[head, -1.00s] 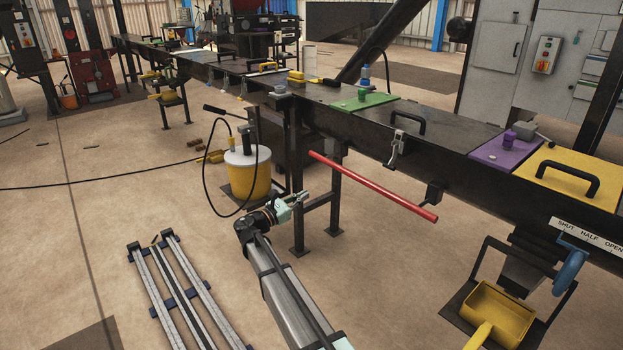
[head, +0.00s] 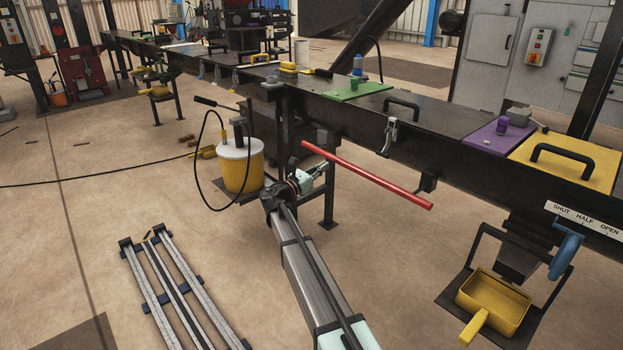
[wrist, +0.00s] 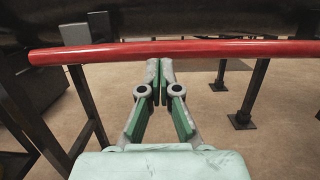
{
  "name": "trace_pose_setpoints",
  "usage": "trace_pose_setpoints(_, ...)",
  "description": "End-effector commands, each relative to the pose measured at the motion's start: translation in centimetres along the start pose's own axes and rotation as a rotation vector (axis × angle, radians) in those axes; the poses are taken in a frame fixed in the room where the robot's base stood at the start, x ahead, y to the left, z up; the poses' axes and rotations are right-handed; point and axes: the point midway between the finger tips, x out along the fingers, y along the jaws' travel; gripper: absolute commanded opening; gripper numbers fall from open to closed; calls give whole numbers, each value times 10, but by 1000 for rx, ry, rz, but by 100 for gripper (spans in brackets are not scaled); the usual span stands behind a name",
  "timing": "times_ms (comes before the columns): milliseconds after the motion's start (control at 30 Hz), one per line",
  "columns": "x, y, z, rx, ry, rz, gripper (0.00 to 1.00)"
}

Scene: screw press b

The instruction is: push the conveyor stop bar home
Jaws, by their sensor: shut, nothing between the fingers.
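The red bar (head: 368,175), seemingly the stop bar, stands off the near side of the long dark conveyor (head: 340,118). In the head view its left end is close to my gripper (head: 322,168) and its right end is near a dark bracket (head: 426,181). In the wrist view the red bar (wrist: 200,50) crosses the whole upper picture, with its left end showing. The fingertips of my gripper (wrist: 160,68) are together, just below the bar in that picture. Nothing shows between them. Whether they touch the bar is unclear.
A yellow pot (head: 240,168) with a white lid and a black hose stands left of my gripper. Dark conveyor legs (head: 328,200) are close behind it. The floor below the bar is open.

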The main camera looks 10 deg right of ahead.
Motion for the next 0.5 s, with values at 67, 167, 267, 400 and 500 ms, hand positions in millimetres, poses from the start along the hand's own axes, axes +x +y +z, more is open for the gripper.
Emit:
trace_pose_setpoints(67, 9, 1, -2, 0, 0, 0, 0)
trace_pose_setpoints(167, 17, 0, -1, 0, 0, 0, 0)
trace_pose_setpoints(267, 21, 0, 0, 0, 0, 0, 0)
trace_pose_setpoints(400, 22, 0, 0, 0, 0, 1, 0)
trace_pose_setpoints(500, 22, 0, 0, 0, 0, 1, 0)
